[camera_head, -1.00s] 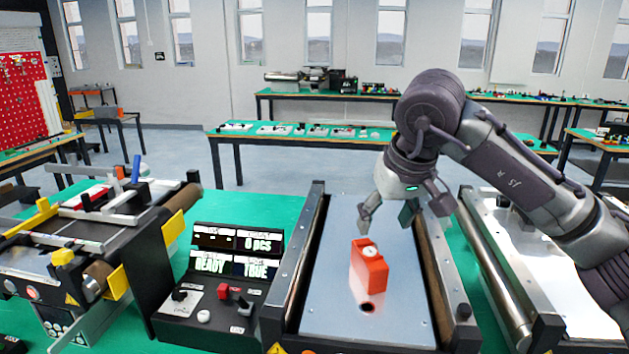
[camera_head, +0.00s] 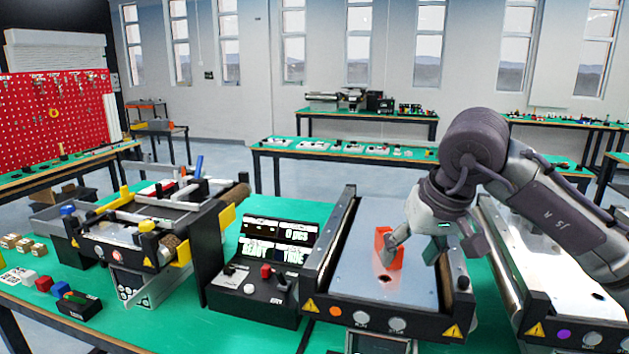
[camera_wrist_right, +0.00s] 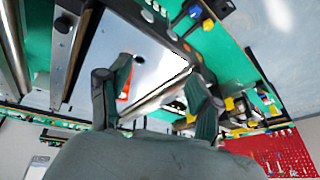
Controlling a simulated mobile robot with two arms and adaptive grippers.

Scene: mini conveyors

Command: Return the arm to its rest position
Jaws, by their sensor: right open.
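My right arm comes in from the right in the head view. Its gripper (camera_head: 424,252) is open and empty, above the middle conveyor's plate. In the head view a finger partly covers the orange-red block (camera_head: 383,243), which stands upright on the metal plate (camera_head: 350,268). In the right wrist view the two fingers (camera_wrist_right: 160,92) are spread wide, with the plate behind them. A small part of the orange block (camera_wrist_right: 125,90) shows beside the left finger there. My left gripper is not in view.
A control box (camera_head: 262,262) with lit displays stands left of the middle conveyor. Another conveyor (camera_head: 120,225) is at left, and a third (camera_head: 545,240) is at right under my arm. Coloured cubes (camera_head: 43,285) lie at the front left. Green-topped tables (camera_head: 330,155) stand behind, beyond open floor.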

